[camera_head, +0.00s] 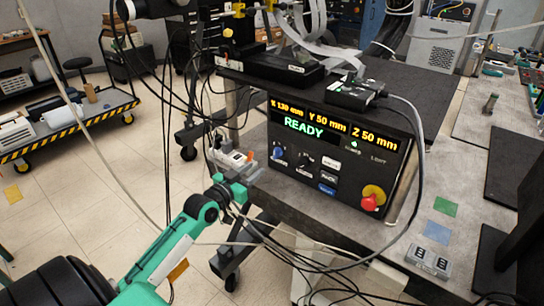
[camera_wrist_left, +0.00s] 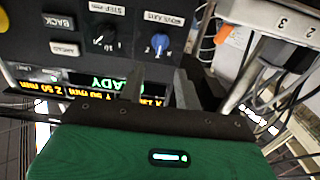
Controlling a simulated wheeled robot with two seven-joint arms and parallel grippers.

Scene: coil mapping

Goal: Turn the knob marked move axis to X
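The black control panel (camera_head: 335,165) stands at the table's edge, its screen reading READY with X 130 mm, Y 50 mm, Z 50 mm. The blue move axis knob (camera_head: 277,152) is at the panel's left. In the left wrist view, turned upside down, the blue knob (camera_wrist_left: 160,42) sits under its label; I cannot tell for sure which letter it points at. My left gripper (camera_head: 238,184) is left of and below the panel. In the wrist view its two grey fingers (camera_wrist_left: 160,88) are apart and empty, lined up with the knob but short of it. My right gripper is not in view.
A black step knob (camera_wrist_left: 103,38) sits beside the blue one. The panel also has several buttons and a red emergency stop (camera_head: 370,202) on yellow. A grey device with an orange part (camera_head: 234,159) is close to my left gripper. Cables hang around the table edge.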

